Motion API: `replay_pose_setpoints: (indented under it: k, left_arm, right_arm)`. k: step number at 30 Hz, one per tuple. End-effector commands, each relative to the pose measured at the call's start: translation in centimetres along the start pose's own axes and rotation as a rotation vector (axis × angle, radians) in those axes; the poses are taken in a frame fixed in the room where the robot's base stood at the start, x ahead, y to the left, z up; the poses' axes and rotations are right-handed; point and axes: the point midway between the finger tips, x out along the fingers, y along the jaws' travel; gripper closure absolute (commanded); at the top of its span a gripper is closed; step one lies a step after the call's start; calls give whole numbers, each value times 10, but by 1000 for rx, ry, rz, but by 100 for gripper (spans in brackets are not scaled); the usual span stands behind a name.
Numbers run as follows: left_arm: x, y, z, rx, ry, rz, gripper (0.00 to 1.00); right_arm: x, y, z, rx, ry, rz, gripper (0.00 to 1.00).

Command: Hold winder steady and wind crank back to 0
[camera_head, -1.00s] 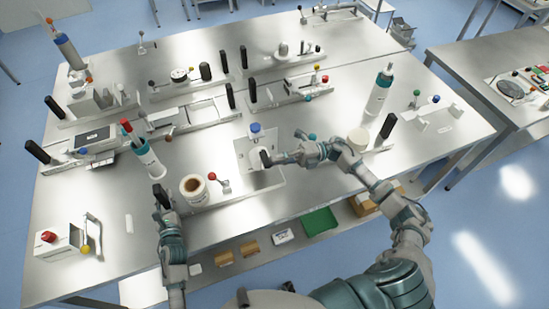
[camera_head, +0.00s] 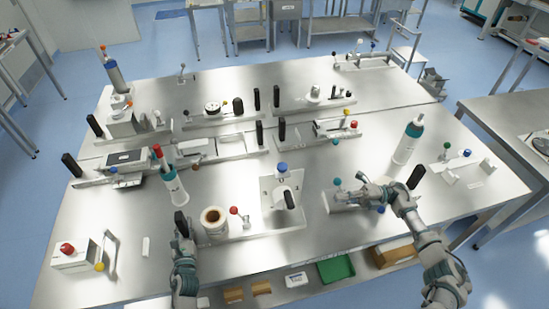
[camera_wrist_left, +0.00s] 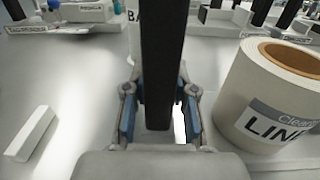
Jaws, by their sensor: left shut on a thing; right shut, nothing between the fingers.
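My left gripper (camera_head: 181,238) is shut on an upright black handle (camera_head: 181,222); the left wrist view shows this handle (camera_wrist_left: 162,60) between the blue-edged fingers. The handle stands at the left of a unit with a white roll (camera_head: 214,220) and a red-knobbed crank (camera_head: 234,211). In the left wrist view the roll (camera_wrist_left: 270,95) is right of the fingers, its label partly readable as "LIN". A marked plate (camera_head: 268,190) with a blue knob (camera_head: 282,168) and black grip (camera_head: 290,198) is at centre.
A teal-capped bottle (camera_head: 408,143) and black handle (camera_head: 416,177) stand right of my right gripper. A red-and-teal-topped bottle (camera_head: 171,180) stands behind my left gripper. A box with a red button (camera_head: 68,250) is at front left. Several slide units line the back.

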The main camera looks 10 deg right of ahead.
Motion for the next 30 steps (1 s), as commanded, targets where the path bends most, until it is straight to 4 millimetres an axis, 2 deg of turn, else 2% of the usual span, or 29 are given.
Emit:
replay_pose_setpoints:
  k: [20, 21, 24, 30]
  left_arm:
    - [1, 0, 10, -5, -7, -1, 100]
    - [1, 0, 10, -5, -7, -1, 67]
    - [0, 1, 9, -4, -6, -1, 45]
    - [1, 1, 7, -2, -2, 0, 45]
  right_arm:
    - [2, 7, 0, -1, 0, -1, 100]
    - [2, 7, 0, -1, 0, -1, 100]
    - [2, 7, 0, -1, 0, -1, 100]
    - [2, 7, 0, 0, 0, -1, 100]
